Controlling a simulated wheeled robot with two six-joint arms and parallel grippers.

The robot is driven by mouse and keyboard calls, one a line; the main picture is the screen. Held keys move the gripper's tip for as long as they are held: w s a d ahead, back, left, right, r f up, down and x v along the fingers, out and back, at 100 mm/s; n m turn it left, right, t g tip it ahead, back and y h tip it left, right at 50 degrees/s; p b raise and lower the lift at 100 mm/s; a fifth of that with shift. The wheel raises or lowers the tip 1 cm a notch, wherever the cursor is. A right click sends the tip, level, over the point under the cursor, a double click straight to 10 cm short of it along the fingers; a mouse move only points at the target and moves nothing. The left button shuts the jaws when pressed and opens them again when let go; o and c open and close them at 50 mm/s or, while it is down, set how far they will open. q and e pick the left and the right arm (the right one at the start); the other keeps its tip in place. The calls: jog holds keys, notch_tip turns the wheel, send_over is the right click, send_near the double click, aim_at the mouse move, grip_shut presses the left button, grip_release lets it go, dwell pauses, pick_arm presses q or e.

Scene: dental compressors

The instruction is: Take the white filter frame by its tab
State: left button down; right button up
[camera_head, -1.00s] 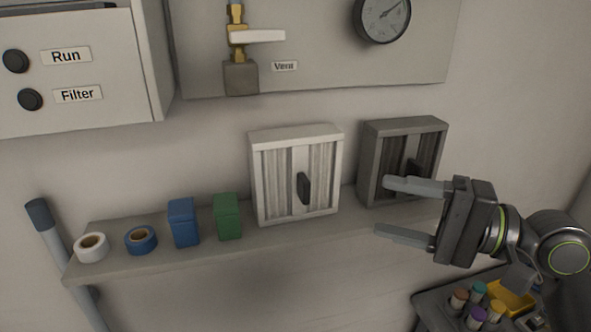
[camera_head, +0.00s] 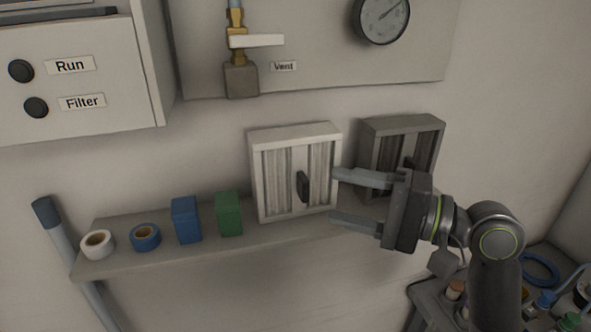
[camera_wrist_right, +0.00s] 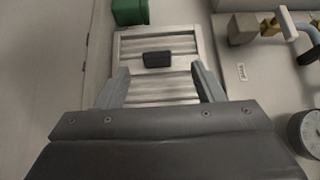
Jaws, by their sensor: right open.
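The white filter frame (camera_head: 296,212) stands upright on the shelf against the wall, with pleated panels and a dark tab (camera_head: 303,187) at its middle. My right gripper (camera_head: 334,195) is open and empty, just right of the frame, its two fingers pointing left towards the tab. In the right wrist view the tab (camera_wrist_right: 157,59) lies ahead, between the lines of the two open fingers (camera_wrist_right: 160,78) and apart from them. The white frame (camera_wrist_right: 178,41) shows behind it. My left gripper is not in view.
A grey filter frame (camera_head: 374,150) stands right of the white one, partly behind my right gripper. A green box (camera_head: 229,214), a blue box (camera_head: 187,220), a blue tape roll (camera_head: 145,237) and a white roll (camera_head: 98,244) line the shelf (camera_head: 180,258). A cart with small items is lower right.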

aim_at(298, 179)
jog(key=shift+p+x, duration=0.8)
jog(key=shift+x, duration=1.5)
jog(key=shift+w+d+f, duration=0.1)
jog(key=shift+f, duration=0.15)
jog(key=c, duration=1.1)
